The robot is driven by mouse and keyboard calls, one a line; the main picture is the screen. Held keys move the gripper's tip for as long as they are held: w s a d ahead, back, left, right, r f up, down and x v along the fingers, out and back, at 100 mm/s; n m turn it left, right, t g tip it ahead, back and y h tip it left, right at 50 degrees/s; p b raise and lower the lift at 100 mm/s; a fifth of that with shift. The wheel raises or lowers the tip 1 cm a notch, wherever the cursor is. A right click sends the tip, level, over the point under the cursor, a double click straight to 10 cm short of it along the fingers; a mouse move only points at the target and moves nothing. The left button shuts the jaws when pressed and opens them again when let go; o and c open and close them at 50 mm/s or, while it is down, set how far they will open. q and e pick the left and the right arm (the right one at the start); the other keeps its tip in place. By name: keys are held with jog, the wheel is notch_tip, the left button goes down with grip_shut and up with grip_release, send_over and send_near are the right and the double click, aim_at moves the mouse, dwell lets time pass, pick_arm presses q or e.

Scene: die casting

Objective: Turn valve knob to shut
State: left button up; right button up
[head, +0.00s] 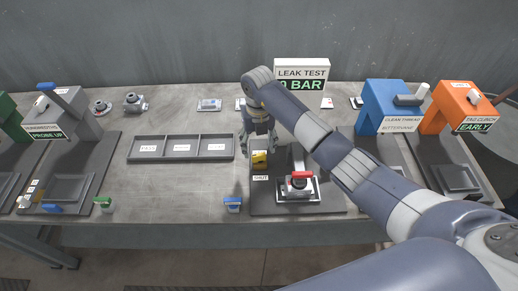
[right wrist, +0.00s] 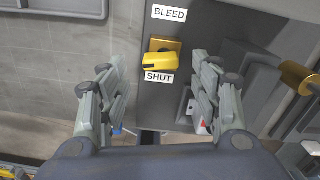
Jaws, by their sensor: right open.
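The yellow valve knob (head: 259,157) sits on the dark plate of the leak test station. In the right wrist view the knob (right wrist: 160,62) lies crosswise on a brass-coloured square base (right wrist: 165,44), between a BLEED label (right wrist: 170,13) and a SHUT label (right wrist: 159,78). My right gripper (head: 259,143) is above the knob, pointing down. In the right wrist view its open fingers (right wrist: 158,76) stand apart to either side of the knob, with nothing held. I cannot tell their exact height above it. My left gripper is not in view.
A metal part with a red top (head: 300,182) sits in a fixture right of the knob. The leak test display (head: 302,73) stands behind. A three-compartment tray (head: 180,158) is to the left. Blue (head: 383,105) and orange (head: 455,103) stations stand right.

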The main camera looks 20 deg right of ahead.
aim_at(259, 154)
notch_tip(259, 154, down, 2)
jog(key=shift+s+d+f, duration=0.1)
jog(key=shift+f, duration=0.15)
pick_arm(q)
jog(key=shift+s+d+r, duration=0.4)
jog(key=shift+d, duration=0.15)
pick_arm(e)
jog(key=shift+f, duration=0.7)
jog(key=c, duration=1.1)
jog(key=shift+o, duration=0.2)
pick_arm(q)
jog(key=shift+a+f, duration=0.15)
